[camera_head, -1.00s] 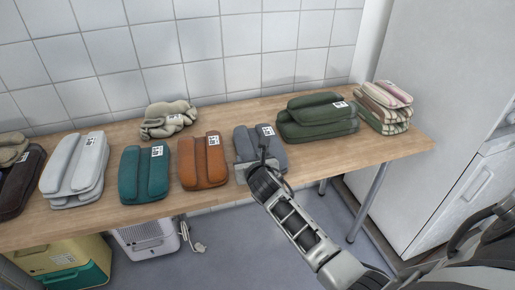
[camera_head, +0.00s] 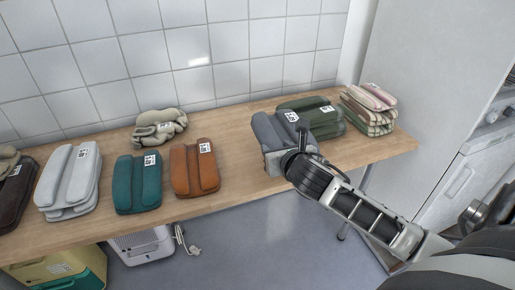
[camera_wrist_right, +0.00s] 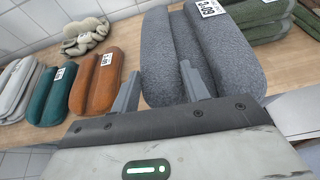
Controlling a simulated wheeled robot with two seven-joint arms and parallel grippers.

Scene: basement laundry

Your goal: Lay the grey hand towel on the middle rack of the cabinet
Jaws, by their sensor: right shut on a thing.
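The grey hand towel (camera_head: 273,130) is a folded blue-grey bundle with a white tag. My right gripper (camera_head: 290,158) is shut on its near edge and holds it above the wooden table, in front of the dark green towels. In the right wrist view the grey towel (camera_wrist_right: 196,62) fills the space between and beyond the two fingers (camera_wrist_right: 158,90). My left gripper is not in view. No cabinet rack can be made out; a tall pale grey cabinet-like body stands at the right (camera_head: 420,80).
The wooden table (camera_head: 235,175) also holds an orange towel (camera_head: 194,168), a teal towel (camera_head: 137,183), light grey towels (camera_head: 68,180), a crumpled beige cloth (camera_head: 160,127), green towels (camera_head: 325,118) and a striped stack (camera_head: 368,108). Tiled wall stands behind. A white appliance (camera_head: 140,243) sits below.

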